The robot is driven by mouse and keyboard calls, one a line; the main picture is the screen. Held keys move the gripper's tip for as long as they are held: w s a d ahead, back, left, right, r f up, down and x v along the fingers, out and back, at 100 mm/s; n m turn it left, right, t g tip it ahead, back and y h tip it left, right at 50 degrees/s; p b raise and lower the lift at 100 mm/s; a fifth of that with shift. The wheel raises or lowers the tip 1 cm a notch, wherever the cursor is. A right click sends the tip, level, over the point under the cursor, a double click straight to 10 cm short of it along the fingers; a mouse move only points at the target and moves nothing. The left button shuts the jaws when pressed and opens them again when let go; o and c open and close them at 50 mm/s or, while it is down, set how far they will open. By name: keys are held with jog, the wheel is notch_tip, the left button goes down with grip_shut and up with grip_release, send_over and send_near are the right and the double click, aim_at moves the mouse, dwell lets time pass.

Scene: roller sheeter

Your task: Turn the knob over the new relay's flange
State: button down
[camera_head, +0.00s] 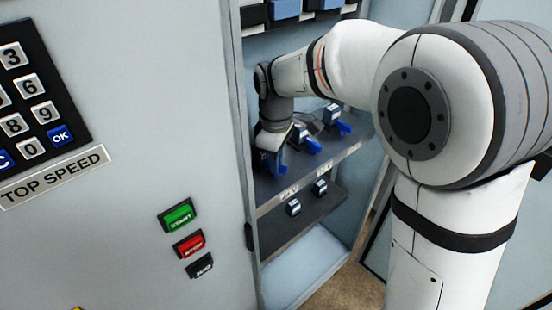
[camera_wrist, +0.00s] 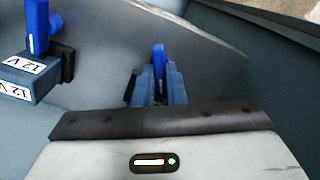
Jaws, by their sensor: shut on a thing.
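My gripper (camera_wrist: 162,78) is shut on a blue knob (camera_wrist: 158,56) in the wrist view. The knob's upper end stands out between the fingers, and its lower part is hidden by them. In the head view my gripper (camera_head: 268,163) is at the left end of the cabinet shelf, largely hidden by my wrist and the cabinet's edge. The relay and flange under this knob cannot be made out. A neighbouring relay (camera_wrist: 30,75) with "12 V" labels and its own upright blue knob (camera_wrist: 38,28) stands to the left in the wrist view, apart from my fingers.
In the head view two more relays with blue levers, a nearer one (camera_head: 304,139) and a farther one (camera_head: 335,121), stand along the shelf (camera_head: 330,160). Two small blocks (camera_head: 293,207) sit below its edge. A panel with buttons (camera_head: 178,215) closes the left side.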

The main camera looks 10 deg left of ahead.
jog(key=m, duration=0.5)
jog(key=shift+m, duration=0.4)
dwell(0.3)
jog(key=c, duration=1.8)
grip_release()
jog(key=shift+o, duration=0.2)
notch_tip(320, 180, up, 8)
jog(key=shift+f, duration=0.1)
jog(key=s+d+f+m+t, duration=0.1)
jog(key=s+d+m, duration=0.2)
jog(key=s+d, duration=0.2)
jog(key=s+d+f+m+t, duration=0.1)
jog(key=s+d+f+m, duration=0.1)
jog(key=s+d, duration=0.4)
jog(key=s+d+f+m, duration=0.2)
jog(key=s+d+m, duration=0.2)
jog(key=d, duration=0.8)
jog(key=shift+s+d+f+m+t, duration=0.3)
jog(key=shift+s+t, duration=0.1)
jog(key=shift+s, duration=0.35)
